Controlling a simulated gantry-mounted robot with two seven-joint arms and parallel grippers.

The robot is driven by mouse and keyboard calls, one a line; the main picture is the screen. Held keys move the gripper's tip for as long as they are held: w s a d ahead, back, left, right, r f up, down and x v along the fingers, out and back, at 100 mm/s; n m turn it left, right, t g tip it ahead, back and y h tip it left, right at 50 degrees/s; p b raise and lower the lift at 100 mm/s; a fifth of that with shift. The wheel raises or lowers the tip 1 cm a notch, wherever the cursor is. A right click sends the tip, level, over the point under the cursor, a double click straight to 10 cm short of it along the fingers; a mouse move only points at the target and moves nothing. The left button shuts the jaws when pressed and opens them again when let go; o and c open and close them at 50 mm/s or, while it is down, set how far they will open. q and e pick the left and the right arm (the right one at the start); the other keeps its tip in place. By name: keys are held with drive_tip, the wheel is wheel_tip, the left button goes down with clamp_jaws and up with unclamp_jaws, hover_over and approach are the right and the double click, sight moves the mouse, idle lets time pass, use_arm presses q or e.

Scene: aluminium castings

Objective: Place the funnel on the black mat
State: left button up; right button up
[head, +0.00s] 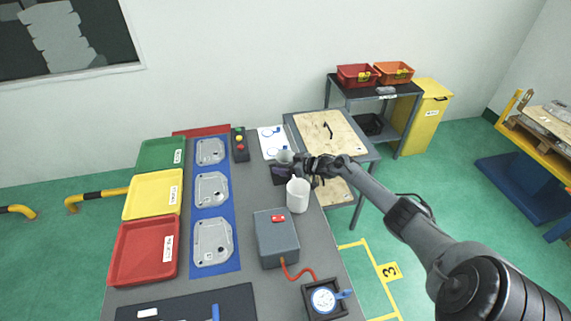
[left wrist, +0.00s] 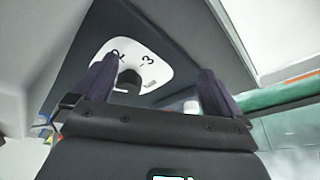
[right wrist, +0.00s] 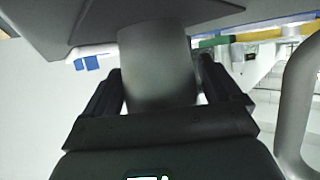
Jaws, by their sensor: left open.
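The grey funnel (head: 285,157) is at the far right part of the table, beside my right gripper (head: 312,168). In the right wrist view the funnel (right wrist: 158,70) stands between the two fingers of my right gripper (right wrist: 160,90), which look shut on its sides.
A white jug (head: 298,196) stands close in front of my right gripper. A grey box (head: 276,238) with a red button is nearer. Red (head: 144,250), yellow (head: 153,194) and green (head: 161,154) trays line the left side. A wooden-topped stand (head: 318,126) adjoins the table.

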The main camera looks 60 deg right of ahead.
use_arm(q)
drive_tip(key=shift+a+r, duration=0.15)
drive_tip(key=shift+r, duration=0.05)
use_arm(e)
drive_tip(key=shift+s+r, duration=0.1)
drive_tip(key=shift+r, duration=0.15)
use_arm(q)
drive_tip(key=shift+r+p, duration=0.4)
drive_tip(key=shift+p, duration=0.2)
use_arm(e)
drive_tip(key=shift+s+r, duration=0.25)
drive_tip(key=shift+s, duration=0.35)
use_arm(q)
drive_tip(key=r+p, duration=0.3)
drive_tip(key=shift+d, duration=0.2)
use_arm(e)
drive_tip(key=v, duration=0.9)
use_arm(q)
drive_tip(key=shift+a+r, duration=0.1)
drive_tip(key=shift+r, duration=0.1)
use_arm(e)
drive_tip(key=shift+s+r, duration=0.3)
drive_tip(key=shift+s, duration=0.4)
use_arm(q)
drive_tip(key=shift+a, duration=0.1)
drive_tip(key=shift+r+p, duration=0.1)
drive_tip(key=shift+p, duration=0.2)
use_arm(e)
drive_tip(key=shift+r, duration=0.1)
